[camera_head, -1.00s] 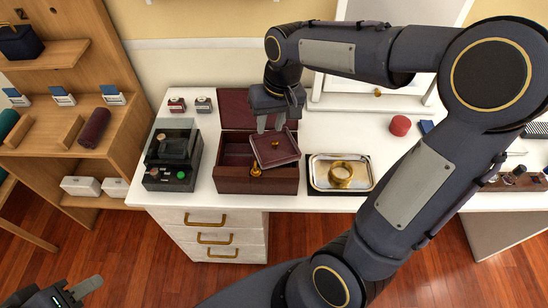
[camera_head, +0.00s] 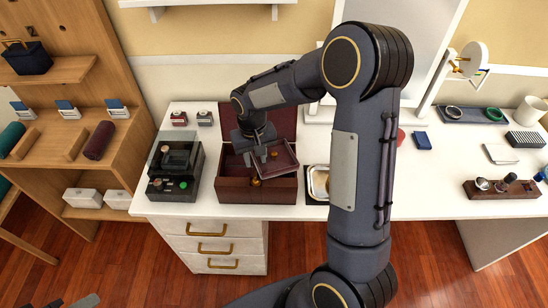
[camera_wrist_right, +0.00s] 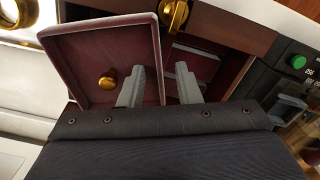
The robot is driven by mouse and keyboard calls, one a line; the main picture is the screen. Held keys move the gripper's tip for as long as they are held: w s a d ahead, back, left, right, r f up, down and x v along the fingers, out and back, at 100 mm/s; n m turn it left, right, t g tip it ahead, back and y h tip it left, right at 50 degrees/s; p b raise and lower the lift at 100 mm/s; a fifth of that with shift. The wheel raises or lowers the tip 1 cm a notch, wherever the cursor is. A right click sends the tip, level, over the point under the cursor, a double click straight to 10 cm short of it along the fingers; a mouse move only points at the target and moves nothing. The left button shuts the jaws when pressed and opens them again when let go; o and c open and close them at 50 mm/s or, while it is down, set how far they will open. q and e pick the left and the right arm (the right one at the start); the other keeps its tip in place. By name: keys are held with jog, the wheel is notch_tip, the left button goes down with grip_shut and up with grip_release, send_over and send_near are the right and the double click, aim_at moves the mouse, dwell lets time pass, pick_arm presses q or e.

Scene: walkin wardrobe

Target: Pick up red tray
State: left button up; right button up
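The red tray (camera_head: 283,165), dark red with a raised rim and a small gold knob, sits tilted across the open top of the dark red wooden box (camera_head: 257,190). It also fills the left of the right wrist view (camera_wrist_right: 85,60). My right gripper (camera_head: 262,157) is at the tray's edge with its fingers apart. In the wrist view one finger of the gripper (camera_wrist_right: 160,85) is over the tray's inside and the other is beyond its rim, with gaps visible. Only a tip of my left gripper (camera_head: 80,302) shows at the bottom left.
A black device with a green button (camera_head: 173,175) stands close left of the box. A silver tray (camera_head: 318,183) is close on its right, partly hidden by my right arm. The box's raised lid (camera_head: 240,110) stands behind. Small ink bottles (camera_head: 205,118) are at the back left.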

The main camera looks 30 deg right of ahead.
jog(key=shift+f, duration=0.1)
jog(key=shift+c, duration=0.2)
grip_shut()
